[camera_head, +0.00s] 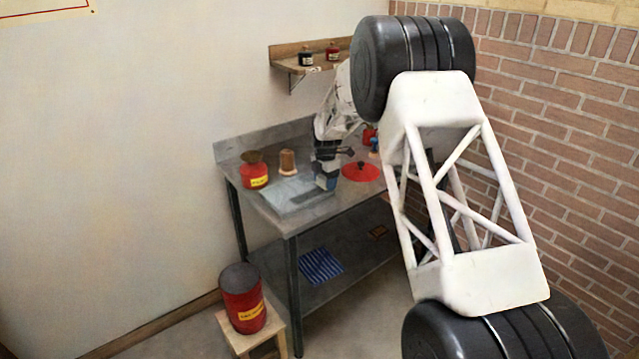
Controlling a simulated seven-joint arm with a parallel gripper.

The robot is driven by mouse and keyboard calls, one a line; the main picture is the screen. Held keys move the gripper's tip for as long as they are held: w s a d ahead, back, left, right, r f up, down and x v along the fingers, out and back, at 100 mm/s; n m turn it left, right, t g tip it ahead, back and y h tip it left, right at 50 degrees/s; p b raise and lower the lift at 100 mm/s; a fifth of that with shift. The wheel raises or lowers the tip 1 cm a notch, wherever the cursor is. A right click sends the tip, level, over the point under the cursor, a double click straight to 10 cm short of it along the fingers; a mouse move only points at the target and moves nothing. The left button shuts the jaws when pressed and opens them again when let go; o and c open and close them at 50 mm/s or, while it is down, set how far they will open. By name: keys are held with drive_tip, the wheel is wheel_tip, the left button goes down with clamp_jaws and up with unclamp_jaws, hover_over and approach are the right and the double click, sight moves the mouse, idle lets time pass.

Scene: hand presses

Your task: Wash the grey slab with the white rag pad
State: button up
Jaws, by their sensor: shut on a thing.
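The grey slab (283,200) lies flat on the metal table, near its left front part. A darker grey band runs across its front part, up to my gripper.
A red can (254,177) and a wooden-brown spool-like thing (288,162) stand behind the slab. A red disc with a knob (361,171) lies to the right. A blue striped cloth (320,265) is on the lower shelf. A red drum (243,300) stands on a stool.

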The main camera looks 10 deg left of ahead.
drive_tip(key=shift+a+r, duration=0.1)
drive_tip(key=shift+r, duration=3.8)
drive_tip(key=shift+s, duration=0.15)
drive_tip(key=s+a+f, duration=0.1)
drive_tip(key=s, duration=0.8)
drive_tip(key=s+a+f, duration=0.1)
drive_tip(key=s, duration=0.9)
drive_tip(key=shift+a+f, duration=0.35)
drive_tip(key=shift+a, duration=0.05)
drive_tip(key=shift+w, duration=0.1)
drive_tip(key=w+a, duration=0.2)
drive_tip(key=w, duration=0.3)
drive_tip(key=w+a+f, duration=0.1)
drive_tip(key=w+a, duration=0.1)
drive_tip(key=w, duration=0.2)
drive_tip(key=w+a, duration=0.2)
drive_tip(key=w, duration=0.3)
drive_tip(key=shift+w+a+f, duration=0.15)
drive_tip(key=shift+w+f, duration=0.1)
drive_tip(key=shift+w, duration=0.1)
